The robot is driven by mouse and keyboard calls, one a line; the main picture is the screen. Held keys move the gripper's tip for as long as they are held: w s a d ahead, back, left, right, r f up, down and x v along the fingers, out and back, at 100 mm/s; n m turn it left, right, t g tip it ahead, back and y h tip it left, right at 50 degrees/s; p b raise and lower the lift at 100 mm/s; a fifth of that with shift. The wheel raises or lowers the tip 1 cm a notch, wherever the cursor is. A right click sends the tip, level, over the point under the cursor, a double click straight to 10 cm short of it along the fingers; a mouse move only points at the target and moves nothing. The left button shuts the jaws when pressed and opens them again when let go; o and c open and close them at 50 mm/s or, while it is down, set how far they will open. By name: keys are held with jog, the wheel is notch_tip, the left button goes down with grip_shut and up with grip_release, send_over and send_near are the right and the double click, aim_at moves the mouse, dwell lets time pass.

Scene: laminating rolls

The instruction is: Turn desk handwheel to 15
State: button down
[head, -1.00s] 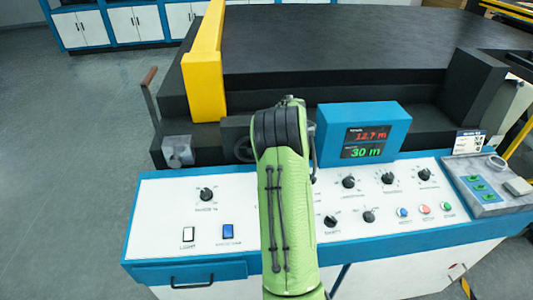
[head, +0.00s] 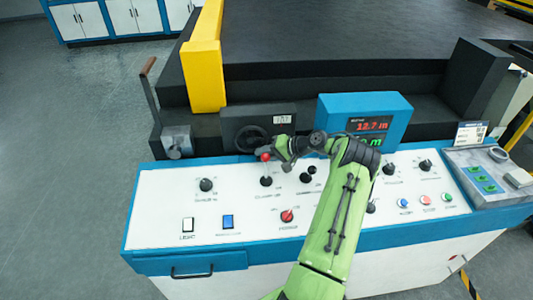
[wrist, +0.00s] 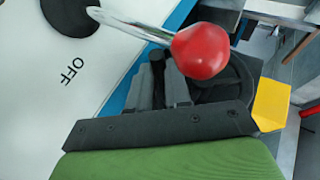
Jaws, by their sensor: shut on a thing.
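The black desk handwheel (head: 247,138) is on the front of a dark box behind the white control panel. A small white counter (head: 282,119) sits at the box's upper right; its digits are too small to read surely. My gripper (head: 272,146) reaches to the wheel's right side. In the wrist view my gripper (wrist: 162,78) is shut on a thin dark part, seemingly the handwheel's handle; the contact is partly hidden. The wheel's dark rim (wrist: 238,82) shows there behind a red ball.
A lever with a red ball knob (head: 265,157) stands close in front of my gripper; it also looms in the wrist view (wrist: 201,50). Black knobs, a red knob (head: 287,216) and switches cover the panel. A blue display (head: 365,115) stands to the right, partly behind my arm.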

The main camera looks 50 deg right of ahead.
jog(key=shift+w+a+f+t+y, duration=0.1)
jog(key=shift+a+f+t+y, duration=0.05)
jog(key=shift+f+t+y, duration=0.2)
dwell(0.4)
jog(key=c, duration=1.1)
grip_release()
jog(key=shift+w, duration=0.1)
jog(key=shift+r, duration=0.1)
jog(key=v, duration=1.5)
jog(key=shift+s, duration=0.4)
